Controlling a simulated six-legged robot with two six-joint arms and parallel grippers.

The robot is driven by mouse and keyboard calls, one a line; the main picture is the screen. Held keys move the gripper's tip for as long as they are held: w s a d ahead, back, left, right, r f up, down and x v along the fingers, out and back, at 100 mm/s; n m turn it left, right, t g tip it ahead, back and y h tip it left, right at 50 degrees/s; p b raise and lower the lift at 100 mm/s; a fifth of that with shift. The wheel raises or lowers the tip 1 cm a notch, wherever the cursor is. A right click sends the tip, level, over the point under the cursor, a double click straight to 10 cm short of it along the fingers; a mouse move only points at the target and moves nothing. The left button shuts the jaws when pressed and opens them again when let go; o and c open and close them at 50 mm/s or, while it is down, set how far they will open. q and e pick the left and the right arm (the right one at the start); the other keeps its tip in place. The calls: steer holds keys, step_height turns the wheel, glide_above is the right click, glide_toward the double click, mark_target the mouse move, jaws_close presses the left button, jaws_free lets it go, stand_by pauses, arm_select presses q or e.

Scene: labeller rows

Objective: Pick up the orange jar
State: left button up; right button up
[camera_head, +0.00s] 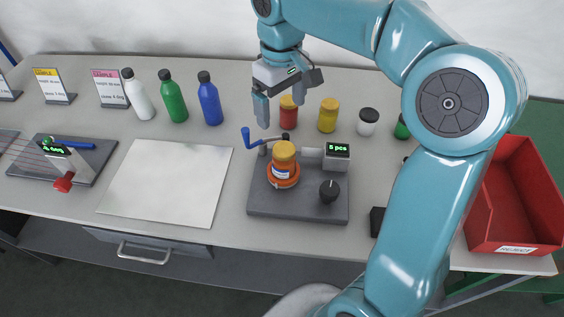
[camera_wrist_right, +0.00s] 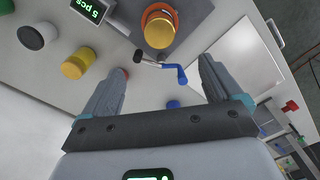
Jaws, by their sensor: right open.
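An orange jar (camera_head: 284,162) with a yellow-orange lid and a white-and-blue label stands upright on the grey labelling machine (camera_head: 262,207), in an orange round seat. In the wrist view its lid (camera_wrist_right: 159,32) shows at the top, beyond the fingertips. My right gripper (camera_head: 281,100) is open and empty. It hangs above the back of the table, behind the labelling machine and near a red jar (camera_head: 288,119) with a yellow-orange lid. In the wrist view the open fingers (camera_wrist_right: 162,68) are well apart, and the left one hides most of the red jar. My left gripper does not show.
A blue crank handle (camera_head: 246,138) stands beside the orange jar. Yellow (camera_head: 327,116), white (camera_head: 367,122) and green (camera_head: 402,128) jars stand behind to the right. White, green and blue bottles (camera_head: 210,103) stand left. A red crate (camera_head: 515,195) is right. A bare pale sheet (camera_head: 165,183) lies left.

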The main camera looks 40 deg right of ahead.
mark_target(283, 148)
steer(key=f, duration=0.5)
steer(key=f+b, duration=0.1)
steer(key=f, duration=0.4)
steer(key=shift+s+a+f, duration=0.1)
steer(key=shift+s+f, duration=0.1)
steer(key=shift+f, duration=0.1)
steer(key=shift+s+f, duration=0.2)
steer(key=shift+f, duration=0.35)
step_height(283, 148, down, 5)
steer(key=shift+s+f, duration=0.1)
steer(key=shift+s, duration=0.05)
steer(key=c, duration=1.3)
